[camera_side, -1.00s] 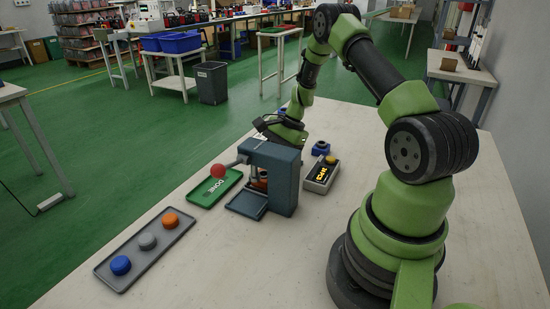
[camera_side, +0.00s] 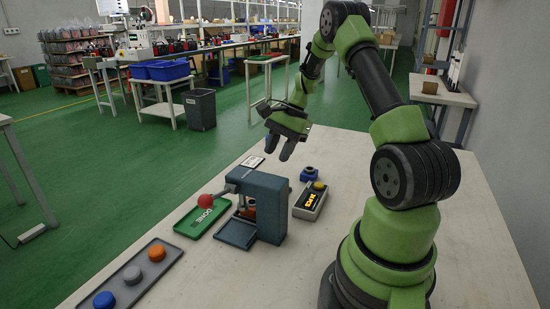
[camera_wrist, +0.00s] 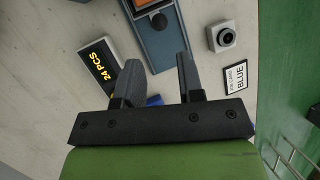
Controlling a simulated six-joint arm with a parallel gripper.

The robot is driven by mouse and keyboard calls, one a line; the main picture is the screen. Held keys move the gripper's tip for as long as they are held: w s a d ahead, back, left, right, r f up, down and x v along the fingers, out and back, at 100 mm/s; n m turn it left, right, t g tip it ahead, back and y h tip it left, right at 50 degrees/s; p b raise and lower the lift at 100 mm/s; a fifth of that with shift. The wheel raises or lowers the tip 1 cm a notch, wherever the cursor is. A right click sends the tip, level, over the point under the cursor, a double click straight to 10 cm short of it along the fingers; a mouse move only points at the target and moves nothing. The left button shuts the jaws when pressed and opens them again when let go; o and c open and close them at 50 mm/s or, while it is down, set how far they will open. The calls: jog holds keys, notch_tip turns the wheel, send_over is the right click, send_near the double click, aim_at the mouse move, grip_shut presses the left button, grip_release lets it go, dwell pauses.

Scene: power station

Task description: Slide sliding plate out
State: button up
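My gripper (camera_side: 279,151) is open and empty, raised above and behind the press with fingers pointing down. In the wrist view, my gripper (camera_wrist: 158,59) shows both fingers apart. A blue body (camera_wrist: 166,42), probably the press, lies beyond them; I cannot pick out the plate there.
A green "DONE" tray (camera_side: 204,219) lies left of the press. A grey tray (camera_side: 132,276) holds blue, grey and orange round parts. A counter box (camera_side: 311,201) and a blue block (camera_side: 310,174) stand to the right. A "BLUE" card (camera_wrist: 235,78) lies flat.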

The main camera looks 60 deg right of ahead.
jog(key=shift+o, duration=0.4)
jog(key=shift+o, duration=1)
jog(key=shift+w+a, duration=0.15)
jog(key=w+a+g+h, duration=0.3)
jog(key=w+g+h, duration=0.1)
jog(key=g, duration=0.1)
jog(key=f, duration=0.3)
jog(key=s+f, duration=0.1)
jog(key=f, duration=0.6)
jog(key=shift+s+a, duration=0.2)
jog(key=shift+s, duration=0.1)
jog(key=shift+r, duration=0.1)
jog(key=shift+c, duration=0.4)
grip_shut()
jog(key=shift+d, duration=4.05)
